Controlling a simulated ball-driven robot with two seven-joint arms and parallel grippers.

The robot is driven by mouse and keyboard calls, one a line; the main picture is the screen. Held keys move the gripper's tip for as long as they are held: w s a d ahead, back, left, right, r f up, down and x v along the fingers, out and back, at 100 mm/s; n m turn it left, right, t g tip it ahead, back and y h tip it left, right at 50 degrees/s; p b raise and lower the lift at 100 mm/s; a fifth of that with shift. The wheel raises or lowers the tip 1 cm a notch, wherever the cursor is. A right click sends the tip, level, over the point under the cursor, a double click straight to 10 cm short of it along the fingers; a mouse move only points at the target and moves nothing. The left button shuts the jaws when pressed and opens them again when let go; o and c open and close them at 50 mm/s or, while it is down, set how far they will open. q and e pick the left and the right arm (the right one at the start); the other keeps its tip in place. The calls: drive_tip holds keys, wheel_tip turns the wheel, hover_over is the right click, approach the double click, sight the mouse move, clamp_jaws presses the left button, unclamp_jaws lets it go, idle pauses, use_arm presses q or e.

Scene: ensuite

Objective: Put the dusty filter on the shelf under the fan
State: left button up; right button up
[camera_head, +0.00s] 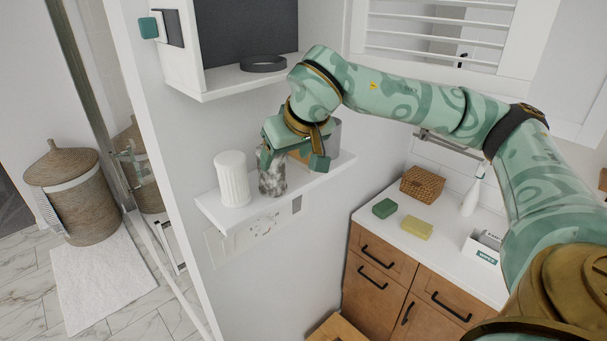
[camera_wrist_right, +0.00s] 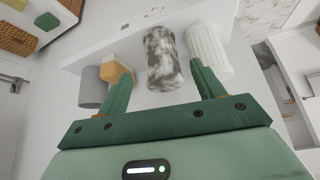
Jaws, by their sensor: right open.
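The dusty filter (camera_head: 273,178), a white cylinder mottled dark grey, stands upright on the white wall shelf (camera_head: 236,217). My right gripper (camera_head: 293,163) is open at the filter's upper part and hides some of it in the head view. In the right wrist view the filter (camera_wrist_right: 162,58) appears between the two spread fingers of the gripper (camera_wrist_right: 160,76); the fingers are not closed on it. A white open-fronted housing (camera_head: 186,78), perhaps the fan's, hangs above the shelf with a dark ring (camera_head: 263,63) in it. My left gripper is out of view.
A clean white ribbed filter (camera_head: 232,179) stands close to the dusty one. On its other side are a tan faceted object (camera_wrist_right: 117,73) and a grey cylinder (camera_wrist_right: 92,88). The counter (camera_head: 389,229) at right holds soaps, a basket and a bottle. A wicker hamper (camera_head: 72,190) stands at left.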

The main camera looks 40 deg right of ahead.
drive_tip(key=s, duration=0.6)
drive_tip(key=shift+s+a+b, duration=0.2)
drive_tip(key=shift+a+b, duration=0.15)
drive_tip(key=shift+b, duration=0.1)
